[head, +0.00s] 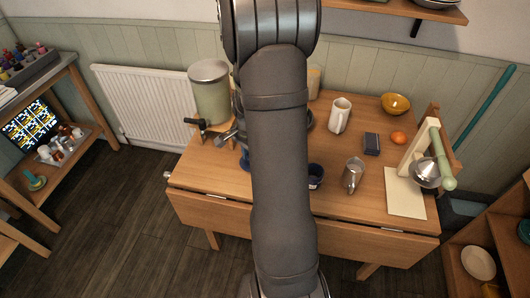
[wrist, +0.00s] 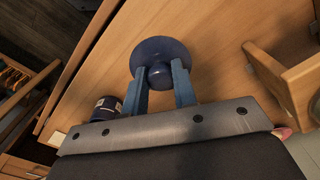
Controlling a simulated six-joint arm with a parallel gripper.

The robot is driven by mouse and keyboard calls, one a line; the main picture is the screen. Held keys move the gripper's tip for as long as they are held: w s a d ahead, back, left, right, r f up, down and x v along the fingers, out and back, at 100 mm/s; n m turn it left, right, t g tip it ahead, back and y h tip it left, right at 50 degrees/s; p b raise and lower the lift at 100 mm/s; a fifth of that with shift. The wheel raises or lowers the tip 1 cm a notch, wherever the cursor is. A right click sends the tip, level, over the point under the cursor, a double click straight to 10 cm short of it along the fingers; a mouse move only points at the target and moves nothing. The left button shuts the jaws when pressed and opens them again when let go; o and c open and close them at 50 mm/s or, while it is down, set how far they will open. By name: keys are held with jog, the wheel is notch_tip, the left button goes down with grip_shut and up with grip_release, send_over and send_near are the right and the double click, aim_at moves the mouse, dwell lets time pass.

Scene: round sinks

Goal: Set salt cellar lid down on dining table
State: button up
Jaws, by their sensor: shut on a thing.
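The salt cellar lid (wrist: 160,48) is a dark blue round disc with a knob, seen in the wrist view over the bare wood of the dining table (wrist: 222,35). My gripper (wrist: 158,69) is shut on the lid, with its two blue fingers on either side of the knob. I cannot tell whether the lid touches the table. A dark blue pot (wrist: 105,108), apparently the salt cellar, stands left of the fingers; it also shows in the head view (head: 317,174) just right of my arm. In the head view my arm hides the lid and most of the gripper.
A drink dispenser (head: 211,97) stands on a wooden stand at the table's left; the stand (wrist: 290,82) is close on the right in the wrist view. A white mug (head: 340,116), metal pitcher (head: 353,174), dark box (head: 372,144), orange (head: 398,138) and bowl (head: 396,103) are to the right.

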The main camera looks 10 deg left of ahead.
jog(key=shift+f, duration=3.55)
jog(key=shift+f, duration=0.6)
jog(key=o, duration=1)
jog(key=shift+o, duration=0.2)
jog(key=shift+r, duration=0.1)
notch_tip(320, 180, up, 17)
jog(key=shift+r, duration=0.1)
notch_tip(320, 180, down, 17)
jog(key=shift+f, duration=0.2)
